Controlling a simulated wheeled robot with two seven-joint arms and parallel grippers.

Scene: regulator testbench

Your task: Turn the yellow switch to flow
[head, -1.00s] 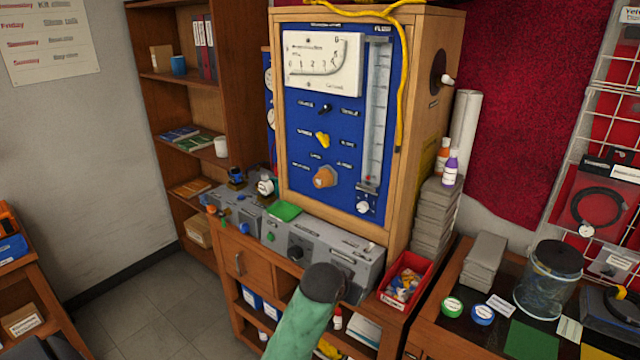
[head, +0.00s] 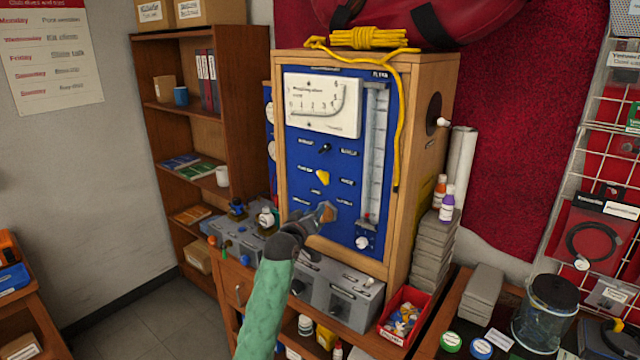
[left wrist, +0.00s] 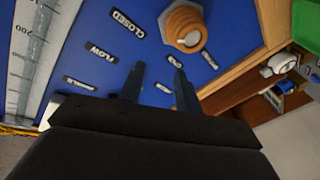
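The yellow switch (head: 322,177) is on the blue panel (head: 350,160) in the head view, with a small label on each side. An orange knob (head: 329,214) is below it, partly covered by my left gripper (head: 316,214), which is in front of the panel's lower part. In the left wrist view my left gripper (left wrist: 158,68) has two fingers apart with nothing seen between them but panel. There the orange knob (left wrist: 185,25) is above the fingers and the FLOW label (left wrist: 101,53) left of them. The yellow switch cannot be made out there. My right gripper is not in view.
A black switch (head: 324,148) and a gauge (head: 322,104) are above the yellow switch. A white knob (head: 362,242) is at the panel's lower right. Grey boxes (head: 340,300) stand below the panel, with a red bin (head: 406,314) at right.

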